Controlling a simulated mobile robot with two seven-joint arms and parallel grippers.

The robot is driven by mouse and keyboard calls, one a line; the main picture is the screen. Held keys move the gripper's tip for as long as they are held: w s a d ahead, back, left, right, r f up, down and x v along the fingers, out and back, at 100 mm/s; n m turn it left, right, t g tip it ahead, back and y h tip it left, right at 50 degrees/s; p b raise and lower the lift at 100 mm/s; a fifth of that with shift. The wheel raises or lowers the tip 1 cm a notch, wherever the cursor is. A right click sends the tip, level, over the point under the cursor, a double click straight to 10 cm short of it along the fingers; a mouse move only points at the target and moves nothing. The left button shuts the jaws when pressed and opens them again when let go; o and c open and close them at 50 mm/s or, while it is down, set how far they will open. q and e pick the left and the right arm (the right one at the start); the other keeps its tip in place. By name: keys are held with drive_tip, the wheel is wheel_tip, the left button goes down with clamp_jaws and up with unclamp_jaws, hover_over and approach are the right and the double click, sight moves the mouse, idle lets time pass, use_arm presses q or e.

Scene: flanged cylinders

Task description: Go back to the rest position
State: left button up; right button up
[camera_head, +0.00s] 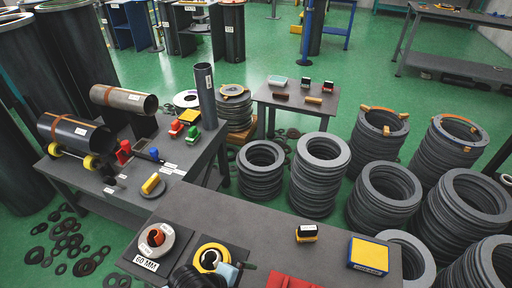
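Neither of my grippers can be made out in the head view. A dark ribbed shape (190,278) and a pale blue piece (228,271) show at the bottom edge, and I cannot tell what they belong to.
A small black-and-yellow block (306,233), a blue-and-yellow box (368,255) and a red item (290,281) are on the near table. The left table holds a pale pipe (122,98), a dark cylinder (76,132) and an upright tube (205,95). Ring stacks (387,195) crowd the right.

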use_arm(q)
drive_tip(key=s+a+n+t+y+p, duration=0.3)
drive_tip(key=s+a+n+t+y, duration=0.1)
drive_tip(key=s+a+n, duration=1.2)
drive_tip(key=s+n+t, duration=0.1)
drive_tip(key=s+n, duration=0.1)
drive_tip(key=n, duration=0.3)
drive_tip(key=shift+a+f+n+t, duration=0.2)
drive_tip(key=shift+f+n+t, duration=0.1)
drive_tip(key=shift+t, duration=0.1)
use_arm(e)
drive_tip(key=shift+t, duration=0.5)
drive_tip(key=w+r, duration=0.2)
drive_tip(key=r, duration=0.2)
drive_tip(key=shift+w+d+r, duration=0.15)
drive_tip(key=shift+w+d, duration=0.1)
drive_tip(key=shift+w, duration=0.15)
use_arm(q)
drive_tip(key=shift+s, duration=0.1)
